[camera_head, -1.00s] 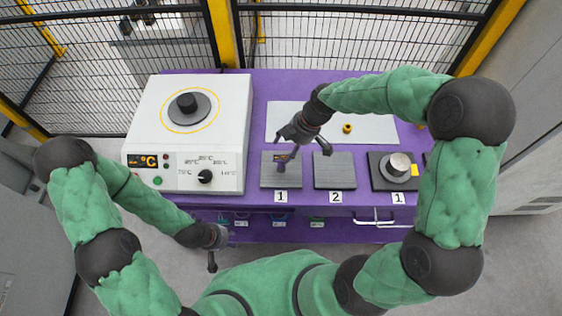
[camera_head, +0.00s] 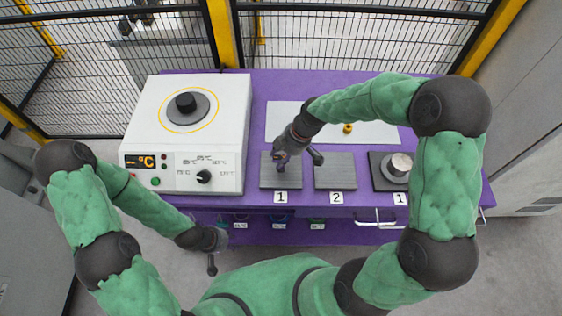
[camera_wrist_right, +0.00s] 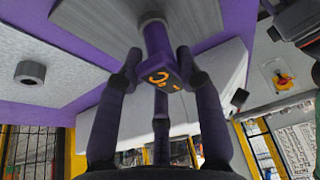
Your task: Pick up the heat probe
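The heat probe (camera_wrist_right: 158,50) is a purple stick with a dark head and orange display marks. In the right wrist view its far end meets a grey pad (camera_wrist_right: 190,12). In the head view it is at the grey pad numbered 1 (camera_head: 292,183), mostly hidden by my right gripper (camera_head: 298,160). The right gripper's fingers (camera_wrist_right: 160,78) are spread around the probe's head in the wrist view, with gaps at the sides. My left gripper (camera_head: 212,262) hangs in front of the table's left part, away from the probe; its finger opening is unclear.
A white heater box (camera_head: 150,115) with a round plate stands at the left of the purple table (camera_head: 300,88). Pad 2 (camera_head: 335,170) and a dark block with a metal disc (camera_head: 399,163) lie to the right. A small yellow part (camera_head: 347,128) sits on the white sheet (camera_head: 375,132).

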